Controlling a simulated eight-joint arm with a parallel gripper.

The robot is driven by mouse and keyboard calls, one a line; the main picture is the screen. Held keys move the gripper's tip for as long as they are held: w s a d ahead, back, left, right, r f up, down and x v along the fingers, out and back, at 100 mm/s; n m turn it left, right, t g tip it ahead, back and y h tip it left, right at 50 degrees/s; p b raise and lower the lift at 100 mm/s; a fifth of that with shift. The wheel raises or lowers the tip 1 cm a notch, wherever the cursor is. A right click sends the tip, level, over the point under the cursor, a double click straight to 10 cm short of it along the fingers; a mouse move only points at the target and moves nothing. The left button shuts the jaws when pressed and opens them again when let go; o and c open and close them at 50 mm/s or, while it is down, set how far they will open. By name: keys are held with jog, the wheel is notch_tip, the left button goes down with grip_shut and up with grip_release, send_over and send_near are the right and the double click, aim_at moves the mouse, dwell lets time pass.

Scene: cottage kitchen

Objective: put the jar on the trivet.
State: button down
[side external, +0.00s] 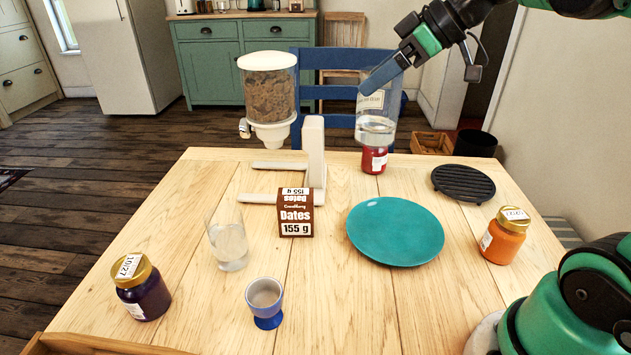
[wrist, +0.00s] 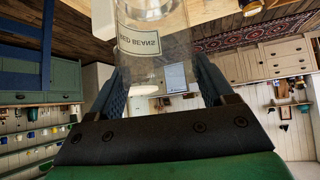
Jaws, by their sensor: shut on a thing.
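A clear jar (side external: 377,118) with a pale label is held up in my gripper (side external: 376,82), over the far edge of the table. In the wrist view the jar (wrist: 157,48) sits between the two fingers of my gripper (wrist: 160,85), and its label reads "RED BEANS". The jar looks roughly upright, with something clear in its lower part. The black round slatted trivet (side external: 463,183) lies bare on the table at the far right, to the right of and below the jar in the side view.
A red-labelled jar (side external: 374,160) shows just under the held jar. A teal plate (side external: 395,232), orange jar (side external: 504,236), dates box (side external: 296,213), cereal dispenser (side external: 268,95), glass (side external: 228,240), blue egg cup (side external: 266,303) and purple jar (side external: 142,290) stand on the table (side external: 340,310).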

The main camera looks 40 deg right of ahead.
jog(key=s+d+r+m+g+h, duration=0.1)
jog(key=s+d+m+h, duration=0.35)
jog(key=d, duration=0.95)
jog(key=s+d+r+m+g+h, duration=0.1)
jog(key=d+m+h, duration=0.5)
jog(key=d+m, duration=0.6)
notch_tip(320, 180, down, 20)
jog(key=d+n, duration=0.2)
jog(key=shift+d+r, duration=0.15)
jog(key=shift+r, duration=0.1)
jog(key=shift+w+f, duration=0.1)
grip_release()
